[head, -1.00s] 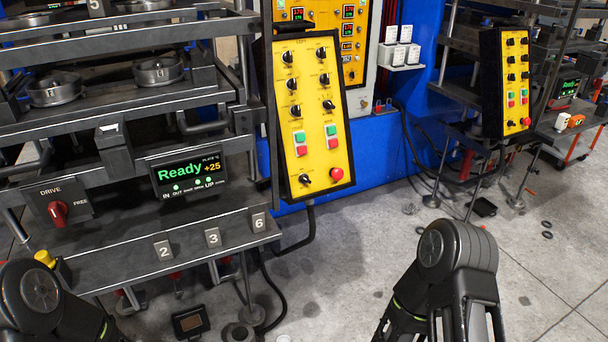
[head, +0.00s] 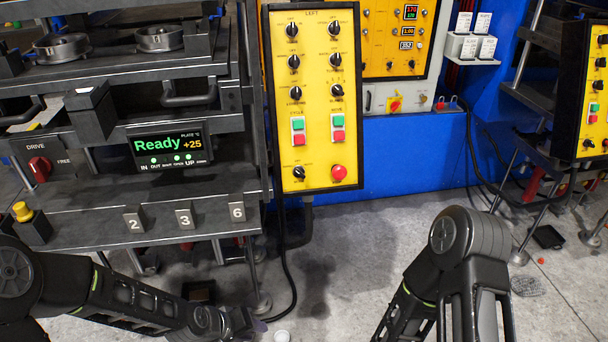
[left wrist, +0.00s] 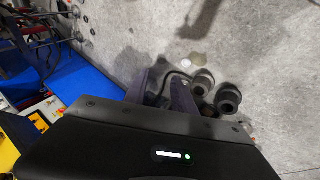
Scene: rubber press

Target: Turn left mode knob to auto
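The yellow left control panel (head: 316,100), headed LEFT, stands upright in the middle of the head view. A black knob (head: 299,172) is at its lower left, beside a red mushroom button (head: 338,173); I take it for the mode knob. Its label and exact setting are too small to read. My left gripper (head: 250,325) is low at the bottom of the head view, well below the panel and touching nothing there. In the left wrist view its two fingers (left wrist: 162,92) stand apart with nothing between them. My right arm shows at lower right, its gripper out of view.
The dark press on the left carries a Ready display (head: 168,147), a red DRIVE knob (head: 39,168) and a shelf with number tags (head: 185,218). A second yellow panel (head: 594,90) stands at far right. Open grey floor (head: 345,260) lies below the left panel.

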